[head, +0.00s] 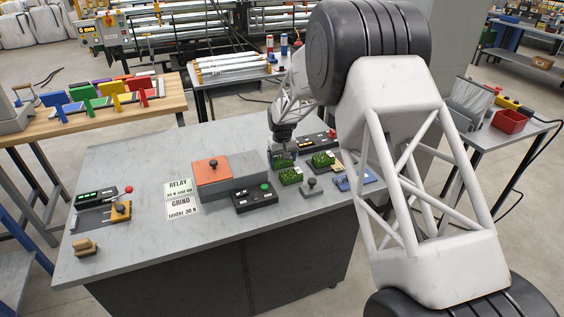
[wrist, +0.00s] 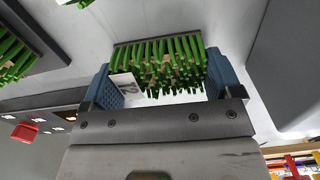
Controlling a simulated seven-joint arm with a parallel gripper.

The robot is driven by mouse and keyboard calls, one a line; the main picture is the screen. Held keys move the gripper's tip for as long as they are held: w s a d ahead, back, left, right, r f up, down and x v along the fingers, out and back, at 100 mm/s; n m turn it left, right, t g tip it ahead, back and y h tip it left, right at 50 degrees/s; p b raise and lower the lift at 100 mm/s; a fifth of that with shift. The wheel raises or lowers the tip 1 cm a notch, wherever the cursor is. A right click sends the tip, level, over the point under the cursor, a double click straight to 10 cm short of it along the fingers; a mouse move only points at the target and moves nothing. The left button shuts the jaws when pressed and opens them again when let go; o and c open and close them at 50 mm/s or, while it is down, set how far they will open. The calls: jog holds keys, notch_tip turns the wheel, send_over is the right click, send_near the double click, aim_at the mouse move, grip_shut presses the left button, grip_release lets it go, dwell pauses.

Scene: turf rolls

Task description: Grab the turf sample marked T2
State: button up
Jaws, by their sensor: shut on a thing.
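The turf sample T2 (wrist: 160,52) has green bristles on a dark backing and a white tag (wrist: 127,87) that appears to read T2. My gripper (wrist: 164,78) is shut on it, with one blue finger pad at each side. In the head view my gripper (head: 283,153) is low over the right part of the grey table, and the held turf is mostly hidden. Two other turf samples lie close by, one in front (head: 291,176) and one to the right (head: 323,159). I cannot tell whether the held sample touches the table.
The grey table (head: 130,170) also bears an orange-topped block (head: 212,171), RELAY and GRIND cards (head: 179,198), a black box with a green button (head: 254,196), a grey knob (head: 311,187) and a blue item (head: 360,183). The table's left part has free room.

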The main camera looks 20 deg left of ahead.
jog(key=shift+r, duration=5)
